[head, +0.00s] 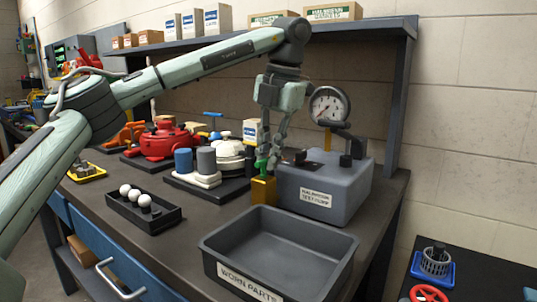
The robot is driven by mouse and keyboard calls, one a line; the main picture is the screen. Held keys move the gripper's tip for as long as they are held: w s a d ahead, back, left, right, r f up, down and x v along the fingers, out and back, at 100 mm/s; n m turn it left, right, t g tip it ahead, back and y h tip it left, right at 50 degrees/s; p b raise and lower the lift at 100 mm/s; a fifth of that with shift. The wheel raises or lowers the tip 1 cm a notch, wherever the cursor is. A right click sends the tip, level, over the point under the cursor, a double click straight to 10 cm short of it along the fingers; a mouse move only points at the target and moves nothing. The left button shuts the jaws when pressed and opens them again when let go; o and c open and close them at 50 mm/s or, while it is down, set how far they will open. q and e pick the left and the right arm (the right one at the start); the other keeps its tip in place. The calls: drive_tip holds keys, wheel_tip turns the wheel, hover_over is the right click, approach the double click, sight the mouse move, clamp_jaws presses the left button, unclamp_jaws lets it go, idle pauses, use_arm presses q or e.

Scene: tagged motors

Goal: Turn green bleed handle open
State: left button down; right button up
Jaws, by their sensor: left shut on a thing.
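The green bleed handle (262,165) sits on top of a yellow-brown block (264,189) at the left side of the grey test pump box (322,187). My left gripper (268,157) reaches down from above and is shut on the green handle. The fingers hide part of the handle, so its exact angle is hard to tell. A round pressure gauge (328,106) stands on the box, to the right of my gripper. My right gripper is not in view.
A grey worn parts bin (338,252) stands in front of the box. A black tray with white balls (128,214), pale and dark pump parts (196,181) and a red motor (166,141) are to the left. A shelf (378,28) runs behind.

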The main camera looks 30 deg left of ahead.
use_arm(q)
drive_tip(key=c, duration=1.6)
unclamp_jaws()
drive_tip(key=shift+o, duration=0.2)
drive_tip(key=shift+r, duration=0.1)
wheel_tip(320, 180, up, 12)
drive_tip(key=d, duration=0.2)
drive_tip(key=shift+s+d+f, duration=0.15)
drive_tip(key=shift+d+f, duration=0.05)
